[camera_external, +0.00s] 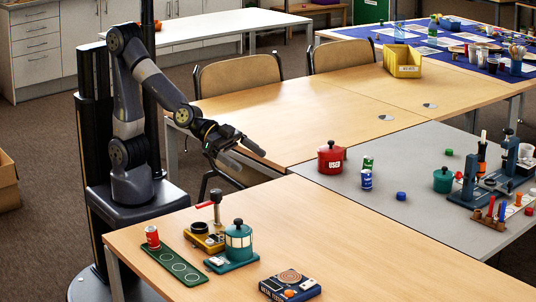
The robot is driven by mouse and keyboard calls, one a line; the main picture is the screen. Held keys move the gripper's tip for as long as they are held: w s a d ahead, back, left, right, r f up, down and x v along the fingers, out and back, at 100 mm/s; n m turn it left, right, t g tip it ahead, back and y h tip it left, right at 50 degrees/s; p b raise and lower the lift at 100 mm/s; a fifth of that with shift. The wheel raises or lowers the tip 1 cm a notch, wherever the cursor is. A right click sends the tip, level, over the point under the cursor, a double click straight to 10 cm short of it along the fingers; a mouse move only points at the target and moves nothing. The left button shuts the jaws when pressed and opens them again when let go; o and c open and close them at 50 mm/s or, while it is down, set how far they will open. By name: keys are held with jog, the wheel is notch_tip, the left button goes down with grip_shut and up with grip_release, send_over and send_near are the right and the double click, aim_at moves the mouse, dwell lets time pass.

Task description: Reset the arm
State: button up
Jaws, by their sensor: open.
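My gripper (252,154) is open and empty. It is held in the air above the near side of the wooden tables, at the end of my bent arm, to the left of the red pot. Its fingers point to the right and slightly down. Nothing touches it.
A red pot (330,157) marked "USED" and a blue can (366,180) stand on the grey table (418,222).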

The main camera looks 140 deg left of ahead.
jog(key=s+d+f+m+h+b, duration=0.1)
jog(key=s+d+f+h, duration=0.1)
jog(key=d, duration=0.5)
jog(key=s+d+f+m+h+b, duration=0.1)
jog(key=s+d+m+h, duration=0.1)
jog(key=s+d, duration=0.3)
jog(key=shift+s+d+f+m+t, duration=0.15)
jog(key=shift+d+f+m+t, duration=0.2)
jog(key=shift+d, duration=0.75)
